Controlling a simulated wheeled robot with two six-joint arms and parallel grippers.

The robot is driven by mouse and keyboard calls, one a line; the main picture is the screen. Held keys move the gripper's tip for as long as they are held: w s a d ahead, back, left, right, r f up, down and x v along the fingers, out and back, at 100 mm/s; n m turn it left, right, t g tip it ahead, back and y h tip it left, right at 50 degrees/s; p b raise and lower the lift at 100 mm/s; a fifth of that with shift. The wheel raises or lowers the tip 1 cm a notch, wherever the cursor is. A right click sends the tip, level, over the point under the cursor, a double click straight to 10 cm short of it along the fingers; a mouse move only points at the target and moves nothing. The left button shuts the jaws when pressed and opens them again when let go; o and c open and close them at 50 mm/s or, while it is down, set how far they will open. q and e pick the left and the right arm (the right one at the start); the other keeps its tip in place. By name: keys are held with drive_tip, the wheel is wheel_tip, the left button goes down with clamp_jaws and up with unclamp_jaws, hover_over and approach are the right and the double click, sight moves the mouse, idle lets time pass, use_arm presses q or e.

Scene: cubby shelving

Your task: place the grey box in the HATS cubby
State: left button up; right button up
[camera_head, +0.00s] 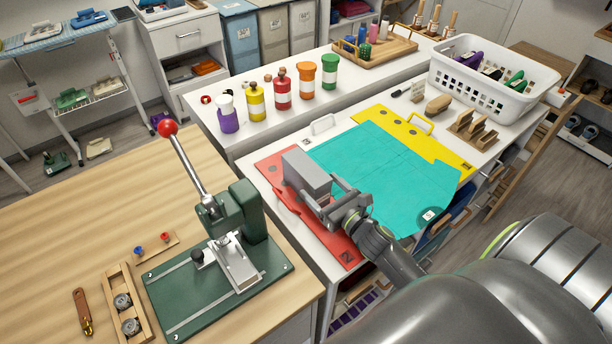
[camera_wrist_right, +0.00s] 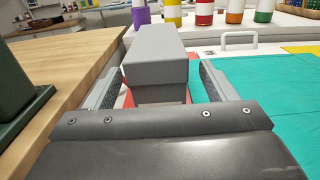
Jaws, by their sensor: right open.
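The grey box (camera_head: 307,171) stands on a red mat (camera_head: 275,174) on the white worktop. In the right wrist view the grey box (camera_wrist_right: 156,66) stands between the fingers of my right gripper (camera_wrist_right: 158,90), with a gap at least on its right side. In the head view my right gripper (camera_head: 325,203) reaches in from the right, at the near side of the box. Its jaws are open. The HATS cubby cannot be made out; cubbies under the worktop show only in part. My left gripper is not in view.
A teal sheet (camera_head: 388,172) and a yellow sheet (camera_head: 420,140) lie right of the box. A green press (camera_head: 237,215) with a red-knobbed lever stands on the wooden table to the left. A white basket (camera_head: 487,95) and several coloured bottles stand farther back.

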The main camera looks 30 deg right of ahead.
sight(311, 178)
drive_tip(key=w, duration=0.1)
drive_tip(key=w+p, duration=0.1)
drive_tip(key=w, duration=0.2)
drive_tip(key=shift+a+r+p, duration=0.15)
drive_tip(key=shift+a+p, duration=0.15)
drive_tip(key=shift+p, duration=0.1)
drive_tip(key=shift+w, duration=0.4)
drive_tip(key=c, duration=1.2)
wheel_tip(311, 178, up, 8)
drive_tip(key=p, duration=0.5)
drive_tip(key=shift+r+p, duration=0.1)
drive_tip(key=shift+p, duration=0.25)
drive_tip(key=shift+r+p, duration=0.65)
drive_tip(key=shift+r, duration=0.2)
